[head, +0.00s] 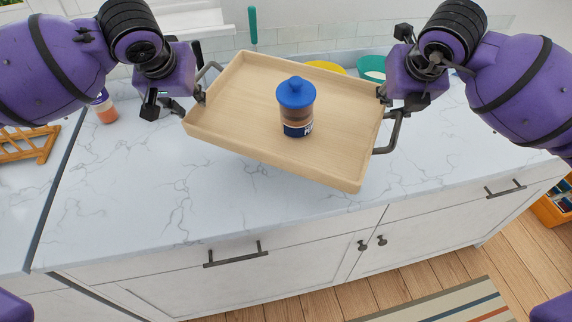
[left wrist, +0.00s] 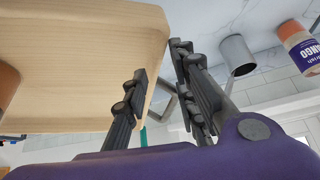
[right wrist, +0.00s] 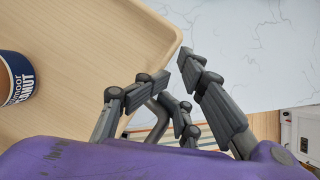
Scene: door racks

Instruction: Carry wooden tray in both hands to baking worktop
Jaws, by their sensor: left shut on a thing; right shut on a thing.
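The wooden tray (head: 232,124) is a pale, shallow, rimmed tray with a dark metal handle at each end. It hangs above the marble worktop (head: 130,190), turned askew in the head view. A jar with a blue lid (head: 296,110) stands upright on it. My left gripper (head: 199,94) is shut on the tray's left end; its fingers also show at the tray's edge in the left wrist view (left wrist: 158,66). My right gripper (head: 383,96) is shut on the tray's right end. The right wrist view shows part of the jar (right wrist: 16,80). The fingers partly hide the handles.
An orange jar (head: 106,110) and a wooden rack (head: 35,145) are at the left. A yellow bowl (head: 326,67) and a green bowl (head: 372,70) sit behind the tray. Bare marble lies in front of the tray. White cabinets (head: 300,250) are below.

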